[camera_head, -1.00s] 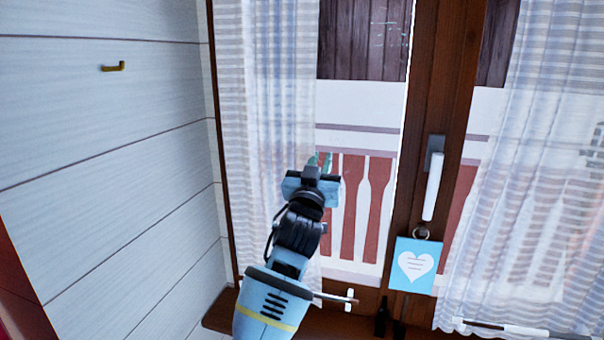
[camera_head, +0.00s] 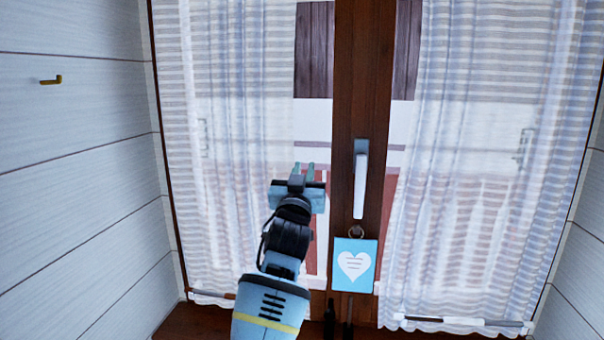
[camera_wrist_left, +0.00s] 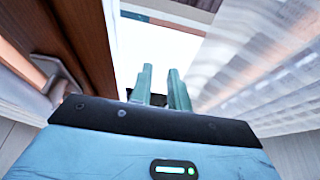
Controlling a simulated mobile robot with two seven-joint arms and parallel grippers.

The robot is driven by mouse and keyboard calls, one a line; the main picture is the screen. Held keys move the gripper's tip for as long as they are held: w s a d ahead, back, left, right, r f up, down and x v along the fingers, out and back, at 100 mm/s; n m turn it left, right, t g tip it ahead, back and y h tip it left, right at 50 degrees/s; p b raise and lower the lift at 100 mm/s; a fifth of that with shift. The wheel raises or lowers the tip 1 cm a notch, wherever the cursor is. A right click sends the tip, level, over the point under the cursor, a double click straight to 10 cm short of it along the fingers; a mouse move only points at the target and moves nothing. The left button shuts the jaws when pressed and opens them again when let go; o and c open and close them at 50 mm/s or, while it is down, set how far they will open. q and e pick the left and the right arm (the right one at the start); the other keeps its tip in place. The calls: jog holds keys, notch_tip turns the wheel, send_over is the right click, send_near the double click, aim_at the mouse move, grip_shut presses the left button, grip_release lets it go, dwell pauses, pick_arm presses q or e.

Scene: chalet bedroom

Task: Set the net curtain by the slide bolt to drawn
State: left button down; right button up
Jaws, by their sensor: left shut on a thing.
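The left net curtain (camera_head: 235,120), white and striped, hangs over the left window pane. Its free right edge falls beside my left gripper (camera_head: 304,170). My left gripper is shut on this curtain near that edge, left of the central post; the fingers hide the exact grip. In the left wrist view the fingers (camera_wrist_left: 163,78) point at the pane, with the curtain (camera_wrist_left: 270,75) on the right. Two small dark fittings (camera_head: 338,312) show low on the central post; I cannot tell whether they are the slide bolt. My right gripper is out of view.
The window handle (camera_head: 360,180) stands out from the brown central post (camera_head: 352,110), close right of my gripper. A blue heart card (camera_head: 354,265) hangs below it. Another net curtain (camera_head: 480,190) covers the right pane. A brass hook (camera_head: 51,80) is on the left wall.

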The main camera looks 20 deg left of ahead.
pick_arm(q)
jog(key=shift+d, duration=0.1)
dwell(0.3)
jog(key=c, duration=1.3)
grip_release()
jog(key=shift+v, duration=3.9)
